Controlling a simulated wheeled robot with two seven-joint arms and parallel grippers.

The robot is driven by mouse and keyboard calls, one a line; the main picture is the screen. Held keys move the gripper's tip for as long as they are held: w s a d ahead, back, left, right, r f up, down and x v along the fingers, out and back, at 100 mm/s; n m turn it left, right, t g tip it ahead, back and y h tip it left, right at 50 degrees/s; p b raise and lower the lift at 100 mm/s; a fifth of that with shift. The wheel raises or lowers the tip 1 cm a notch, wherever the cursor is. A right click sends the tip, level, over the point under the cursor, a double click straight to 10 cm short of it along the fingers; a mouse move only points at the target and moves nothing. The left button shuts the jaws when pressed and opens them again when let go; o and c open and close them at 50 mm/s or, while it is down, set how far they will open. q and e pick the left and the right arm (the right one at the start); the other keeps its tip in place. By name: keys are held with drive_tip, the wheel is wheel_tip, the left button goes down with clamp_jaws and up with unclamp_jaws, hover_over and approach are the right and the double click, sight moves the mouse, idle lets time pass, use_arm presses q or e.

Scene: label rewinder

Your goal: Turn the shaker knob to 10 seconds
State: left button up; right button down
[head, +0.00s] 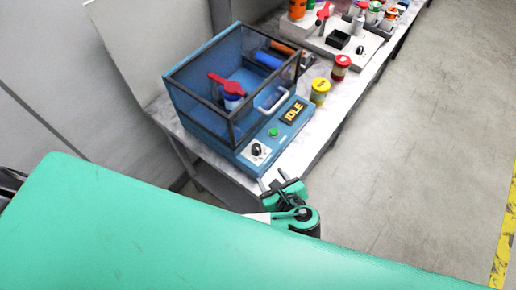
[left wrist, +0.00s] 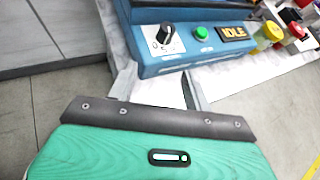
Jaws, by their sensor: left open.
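The shaker (head: 215,125) is a blue machine with a clear, dark-framed cover, standing on a bench. Its black knob (head: 257,150) sits on a white dial plate at the left of the front panel. My left gripper (head: 272,181) is open and empty, in front of and below the panel, apart from the knob. In the left wrist view its fingers (left wrist: 157,88) point toward the panel. My right gripper is not in view.
A yellow-lidded jar (head: 320,91) and a red-lidded jar (head: 340,67) stand on the bench right of the shaker. A second device (head: 345,45) and several containers are farther back. The cover has a white handle (head: 274,101). Floor (head: 430,130) is clear at right.

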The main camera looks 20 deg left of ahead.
use_arm(q)
drive_tip(key=r+m+t, duration=0.1)
drive_tip(key=m, duration=0.1)
approach(256, 147)
drive_tip(key=shift+w+a+f+y, duration=0.2)
drive_tip(key=shift+w+a+f, duration=0.25)
drive_tip(key=shift+w, duration=0.15)
drive_tip(key=shift+w+a+f+y, duration=0.2)
drive_tip(key=shift+w+a+f, duration=0.2)
drive_tip(key=shift+w, duration=0.25)
drive_tip(key=p+x, duration=0.1)
drive_tip(key=x, duration=0.2)
drive_tip(key=shift+w+a+f, duration=0.15)
drive_tip(key=shift+w+a, duration=0.05)
drive_tip(key=shift+w, duration=0.1)
drive_tip(key=shift+w+a+f+p, duration=0.3)
drive_tip(key=shift+w+f, duration=0.05)
drive_tip(key=shift+w, duration=0.05)
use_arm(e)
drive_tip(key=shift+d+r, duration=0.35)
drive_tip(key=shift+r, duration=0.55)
use_arm(q)
drive_tip(key=c, duration=1)
